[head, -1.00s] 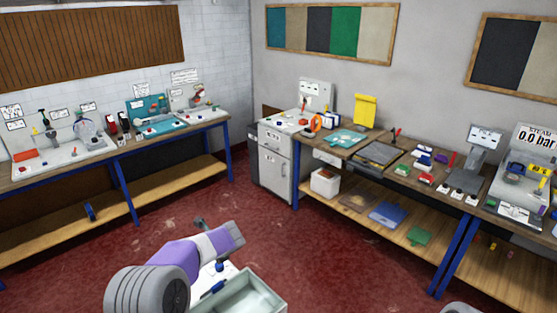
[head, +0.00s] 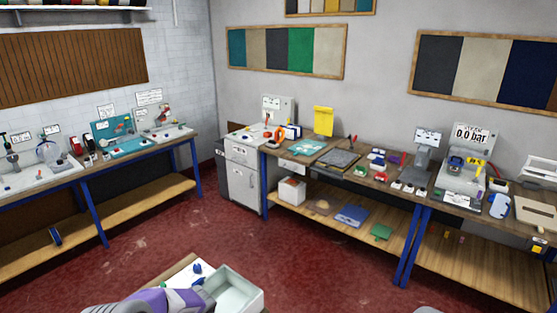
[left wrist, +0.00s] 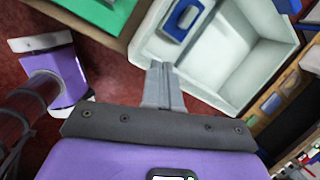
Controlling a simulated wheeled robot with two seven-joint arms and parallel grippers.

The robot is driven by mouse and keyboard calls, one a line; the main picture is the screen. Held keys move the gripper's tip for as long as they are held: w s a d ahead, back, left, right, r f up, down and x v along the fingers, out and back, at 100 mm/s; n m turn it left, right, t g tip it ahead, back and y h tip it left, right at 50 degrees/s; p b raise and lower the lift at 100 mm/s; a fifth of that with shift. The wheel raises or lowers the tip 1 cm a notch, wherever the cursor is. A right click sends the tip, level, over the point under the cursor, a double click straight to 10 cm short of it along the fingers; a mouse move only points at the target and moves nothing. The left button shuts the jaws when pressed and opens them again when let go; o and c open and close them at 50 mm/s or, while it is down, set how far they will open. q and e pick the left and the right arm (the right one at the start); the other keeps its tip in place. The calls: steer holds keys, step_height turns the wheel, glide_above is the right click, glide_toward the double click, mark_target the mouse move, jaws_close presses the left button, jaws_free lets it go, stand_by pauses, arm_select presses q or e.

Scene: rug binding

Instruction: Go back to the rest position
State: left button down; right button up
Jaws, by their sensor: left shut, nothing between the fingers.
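My left gripper (left wrist: 163,85) is at the centre of the left wrist view, its two grey fingers together and empty. It hangs above the floor beside a pale grey-green bin (left wrist: 212,65), overlapping the bin's near edge in that view. In the head view my purple left arm shows at the bottom edge, next to the same bin (head: 256,291); its fingertips are hard to make out there.
Small blue parts (head: 198,268) lie on a white sheet beside the bin. A long workbench (head: 380,180) with tools and a press (head: 465,178) stands at the right wall. Another bench (head: 130,160) runs along the left wall. The red floor (head: 190,235) between is open.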

arm_select(q)
steer(key=s+d+f+n+g+h, duration=0.1)
steer(key=s+d+f+n+h, duration=0.1)
steer(key=s+d+f+n, duration=0.5)
steer(key=s+d+f+n+g+h, duration=0.1)
steer(key=s+d+f+n+h, duration=0.1)
steer(key=s+n, duration=0.75)
steer(key=s+d+f+n+h, duration=0.2)
steer(key=s+d+f+n, duration=0.35)
steer(key=s, duration=0.55)
step_height(320, 180, down, 12)
steer(key=a+n+b, duration=0.1)
steer(key=b, duration=1.1)
steer(key=shift+b, duration=0.35)
arm_select(e)
step_height(320, 180, down, 12)
steer(key=shift+s+f, duration=0.25)
arm_select(q)
steer(key=shift+w, duration=0.1)
